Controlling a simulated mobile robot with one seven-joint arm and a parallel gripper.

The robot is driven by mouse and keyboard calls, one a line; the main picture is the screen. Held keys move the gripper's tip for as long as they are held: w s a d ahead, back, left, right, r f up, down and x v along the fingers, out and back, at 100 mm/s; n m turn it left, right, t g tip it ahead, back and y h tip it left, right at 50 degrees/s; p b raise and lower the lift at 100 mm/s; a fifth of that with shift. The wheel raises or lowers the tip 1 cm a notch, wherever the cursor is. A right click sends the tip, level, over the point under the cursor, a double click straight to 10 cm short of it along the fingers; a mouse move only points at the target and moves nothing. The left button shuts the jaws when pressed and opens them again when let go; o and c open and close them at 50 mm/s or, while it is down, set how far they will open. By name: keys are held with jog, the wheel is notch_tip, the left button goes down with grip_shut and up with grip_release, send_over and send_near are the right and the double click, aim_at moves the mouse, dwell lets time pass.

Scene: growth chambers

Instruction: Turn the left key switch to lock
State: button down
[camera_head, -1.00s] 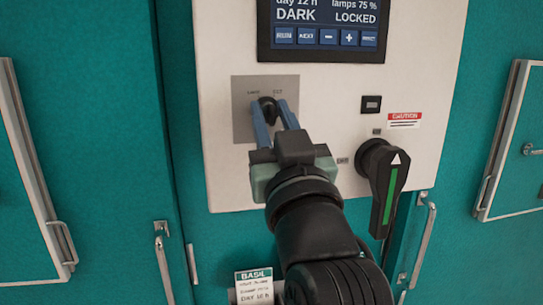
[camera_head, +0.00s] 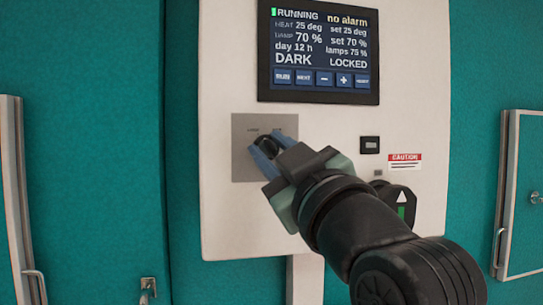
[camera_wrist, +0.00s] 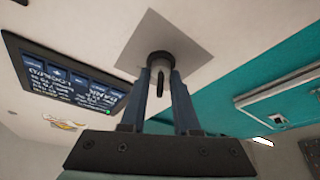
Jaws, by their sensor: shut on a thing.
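The key switch (camera_head: 267,142) is a dark round knob with a key on a grey square plate (camera_head: 243,168), on the white control panel. The small labels above it are too blurred to read. My gripper (camera_head: 268,153) comes from the lower right, with its blue fingers shut on the key and partly hiding it. In the wrist view, the dark key (camera_wrist: 160,82) stands out from its round collar between the two fingertips (camera_wrist: 160,74). The display (camera_head: 318,55) above reads RUNNING, no alarm, DARK and LOCKED.
A black rotary handle (camera_head: 401,203) with a green stripe is partly hidden behind my arm. A small black button (camera_head: 369,145) and a red CAUTION label (camera_head: 405,161) sit right of the plate. Teal chamber walls (camera_head: 90,150) flank the panel.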

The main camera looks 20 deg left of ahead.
jog(key=c, duration=1)
grip_release()
jog(key=b+v, duration=0.4)
jog(key=v, duration=0.9)
jog(key=shift+w, duration=0.1)
jog(key=s+d+r+m+t+h+p, duration=0.1)
jog(key=d+r+m+t+h, duration=0.1)
jog(key=m+t+h, duration=0.2)
jog(key=s+d+r+m+t+h+p, duration=0.2)
jog(key=d+m+t+h, duration=0.1)
jog(key=m+h, duration=0.3)
jog(key=s+d+r+m+t+h+p, duration=0.1)
jog(key=d+r+m+t+h, duration=0.1)
jog(key=m+t+h, duration=0.3)
jog(key=shift+s+d+m+h, duration=0.15)
jog(key=shift+d+m+h, duration=0.15)
jog(key=shift+m, duration=0.1)
